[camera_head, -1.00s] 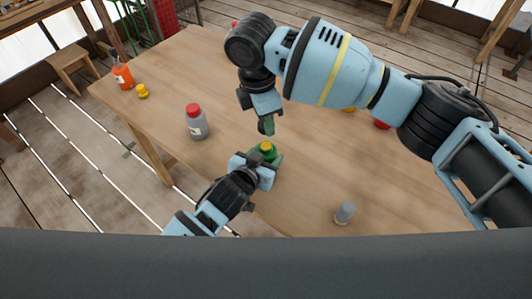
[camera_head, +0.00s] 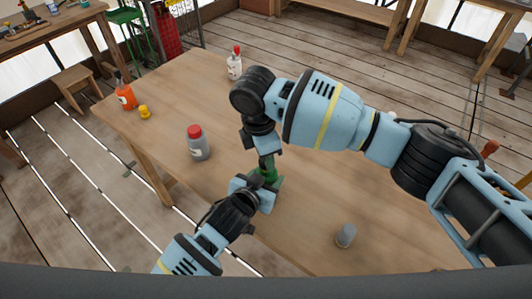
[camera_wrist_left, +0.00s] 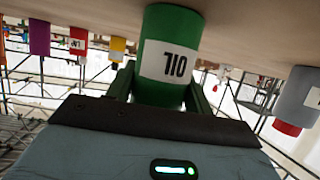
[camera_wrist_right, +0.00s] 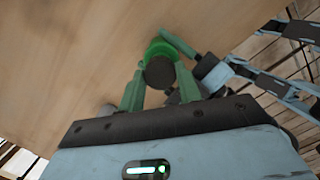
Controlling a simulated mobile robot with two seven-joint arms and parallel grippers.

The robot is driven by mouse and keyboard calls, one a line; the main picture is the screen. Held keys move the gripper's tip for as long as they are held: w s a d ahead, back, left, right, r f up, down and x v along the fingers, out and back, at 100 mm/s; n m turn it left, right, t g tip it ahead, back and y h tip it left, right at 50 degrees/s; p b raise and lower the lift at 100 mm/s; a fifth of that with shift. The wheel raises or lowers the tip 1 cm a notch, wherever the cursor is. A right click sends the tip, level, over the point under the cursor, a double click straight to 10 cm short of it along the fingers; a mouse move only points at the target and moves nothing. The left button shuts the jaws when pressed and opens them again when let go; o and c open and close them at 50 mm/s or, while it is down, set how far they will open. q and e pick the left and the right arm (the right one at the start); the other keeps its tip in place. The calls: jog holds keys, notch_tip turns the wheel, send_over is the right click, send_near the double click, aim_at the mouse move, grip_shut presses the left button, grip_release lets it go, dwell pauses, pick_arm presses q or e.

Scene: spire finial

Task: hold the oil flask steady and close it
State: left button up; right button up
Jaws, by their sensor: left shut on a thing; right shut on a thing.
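The green oil flask (camera_head: 273,179) stands near the table's front edge. It shows large in the left wrist view (camera_wrist_left: 168,60), upside down, with its "OIL" label facing that camera. My left gripper (camera_head: 262,187) is shut on the flask's body, one finger on each side. My right gripper (camera_head: 268,160) is above the flask, pointing down at its top. In the right wrist view its green fingers are closed on a dark round cap (camera_wrist_right: 159,73), with the green flask right behind it. I cannot tell whether the cap is seated on the neck.
A grey bottle with a red cap (camera_head: 199,148) stands left of the flask. A small grey cylinder (camera_head: 345,236) is to the right.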

aim_at(270, 177)
jog(key=shift+f, duration=0.85)
jog(key=shift+f, duration=0.5)
